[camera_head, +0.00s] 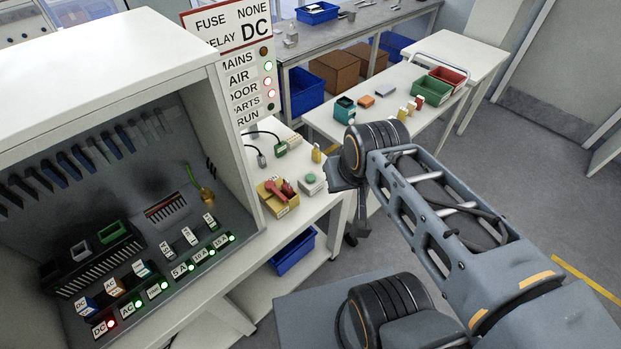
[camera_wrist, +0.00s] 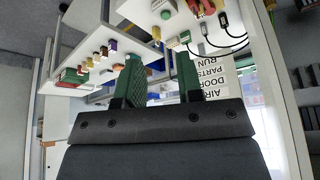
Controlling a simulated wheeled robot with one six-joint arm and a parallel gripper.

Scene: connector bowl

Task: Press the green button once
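The green button (camera_head: 311,178) is a small round cap on a pale box on the white side table, just right of a yellow tray. It appears to show in the wrist view (camera_wrist: 166,14) near the top edge. My gripper (camera_head: 350,200) hangs to the right of the button in the head view, apart from it; its fingertips are partly hidden by the wrist. In the wrist view my gripper (camera_wrist: 160,78) has two green-padded fingers spread apart with nothing between them.
The yellow tray (camera_head: 272,207) holds red parts beside the button. A yellow upright piece (camera_head: 316,154) and a green connector (camera_head: 281,148) stand behind. The cabinet (camera_head: 232,130) and sign post rise at left. Another white table (camera_head: 385,108) holds bins and small parts.

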